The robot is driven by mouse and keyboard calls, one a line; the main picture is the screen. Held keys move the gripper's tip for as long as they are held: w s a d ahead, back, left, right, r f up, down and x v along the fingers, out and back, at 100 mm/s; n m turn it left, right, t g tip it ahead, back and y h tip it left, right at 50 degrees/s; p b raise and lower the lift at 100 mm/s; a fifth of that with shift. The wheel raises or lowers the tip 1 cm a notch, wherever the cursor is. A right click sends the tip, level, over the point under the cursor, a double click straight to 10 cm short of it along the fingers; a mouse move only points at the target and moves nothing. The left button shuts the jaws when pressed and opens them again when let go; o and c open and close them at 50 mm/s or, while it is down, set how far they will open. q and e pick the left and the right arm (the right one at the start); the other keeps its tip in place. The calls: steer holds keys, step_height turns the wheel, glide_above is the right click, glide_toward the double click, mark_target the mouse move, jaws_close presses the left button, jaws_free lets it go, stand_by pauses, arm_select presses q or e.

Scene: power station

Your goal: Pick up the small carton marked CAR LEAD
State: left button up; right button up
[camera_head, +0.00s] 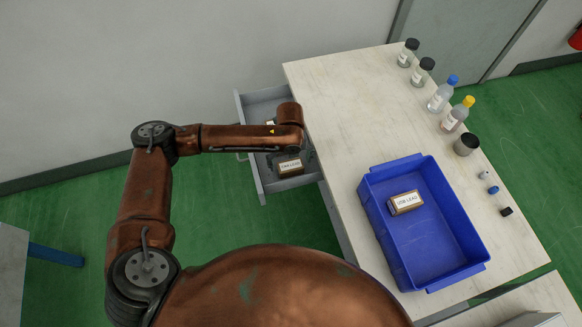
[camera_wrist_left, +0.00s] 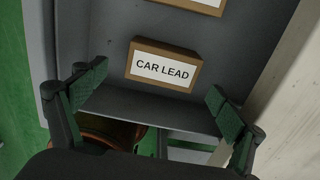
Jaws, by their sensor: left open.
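My left gripper (camera_wrist_left: 158,88) is open, with one finger on each side of the carton and no visible contact. In the head view my arm reaches over the drawer and mostly hides this gripper. My right gripper is not in view.
Another carton (camera_wrist_left: 190,3) lies deeper in the drawer. The pale worktop (camera_head: 335,110) is right beside the drawer, bearing a blue tray (camera_head: 430,250) with a carton marked USB LEAD (camera_head: 405,203). Several bottles and jars line its far edge. Green floor is free at left.

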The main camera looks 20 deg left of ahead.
mark_target(291, 165)
arm_select(q)
steer(key=f, duration=0.1)
steer(key=f+b, duration=0.1)
steer(key=f, duration=0.3)
steer(key=shift+w+a+b, duration=0.1)
steer(key=shift+w+b, duration=0.25)
steer(key=shift+r, duration=0.15)
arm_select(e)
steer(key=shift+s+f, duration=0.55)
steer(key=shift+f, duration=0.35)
arm_select(q)
steer(key=shift+c, duration=0.2)
steer(key=c, duration=1.3)
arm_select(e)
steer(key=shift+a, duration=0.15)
